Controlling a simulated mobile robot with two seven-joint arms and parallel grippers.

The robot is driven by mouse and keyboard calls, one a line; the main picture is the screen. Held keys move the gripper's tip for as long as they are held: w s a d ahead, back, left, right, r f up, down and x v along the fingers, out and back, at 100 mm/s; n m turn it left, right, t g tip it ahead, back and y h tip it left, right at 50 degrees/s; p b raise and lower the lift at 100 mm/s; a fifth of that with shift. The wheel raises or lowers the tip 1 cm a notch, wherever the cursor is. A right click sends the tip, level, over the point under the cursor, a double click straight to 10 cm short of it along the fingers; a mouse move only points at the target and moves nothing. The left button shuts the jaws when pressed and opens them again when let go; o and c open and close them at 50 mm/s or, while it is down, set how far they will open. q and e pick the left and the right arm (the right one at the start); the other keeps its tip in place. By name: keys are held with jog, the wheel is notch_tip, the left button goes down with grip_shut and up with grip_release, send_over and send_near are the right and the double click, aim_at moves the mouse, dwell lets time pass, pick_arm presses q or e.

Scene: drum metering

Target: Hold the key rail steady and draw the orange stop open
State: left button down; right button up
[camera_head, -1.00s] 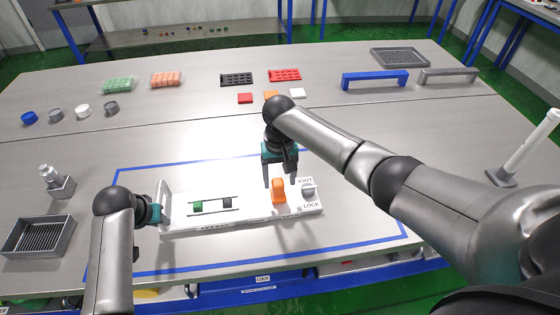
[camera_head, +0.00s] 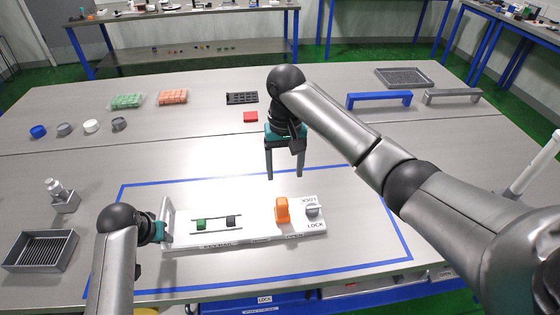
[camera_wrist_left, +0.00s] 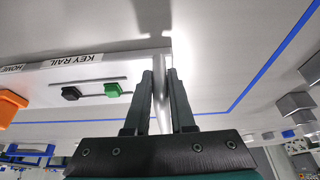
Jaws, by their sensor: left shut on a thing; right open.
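The white key rail (camera_head: 262,234) lies inside the blue taped outline, and it also shows in the left wrist view (camera_wrist_left: 95,67). It carries a green block (camera_head: 201,224), a dark block (camera_head: 233,220), the orange stop (camera_head: 282,209) and a grey knob (camera_head: 312,211) near the LOCK lettering. My left gripper (camera_wrist_left: 160,85) is shut on the upright handle (camera_wrist_left: 162,95) at the rail's left end. My right gripper (camera_head: 284,176) is open and empty, fingers down, above and behind the orange stop, apart from it.
A grey slotted tray (camera_head: 42,265) and a grey fixture (camera_head: 64,200) stand at left. Several round caps, trays of coloured pieces, a red block (camera_head: 250,117) and a blue bridge (camera_head: 378,99) sit farther back. The table behind the rail is mostly clear.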

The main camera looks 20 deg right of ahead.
pick_arm(q)
jog(key=c, duration=0.7)
grip_release()
jog(key=shift+r, duration=0.1)
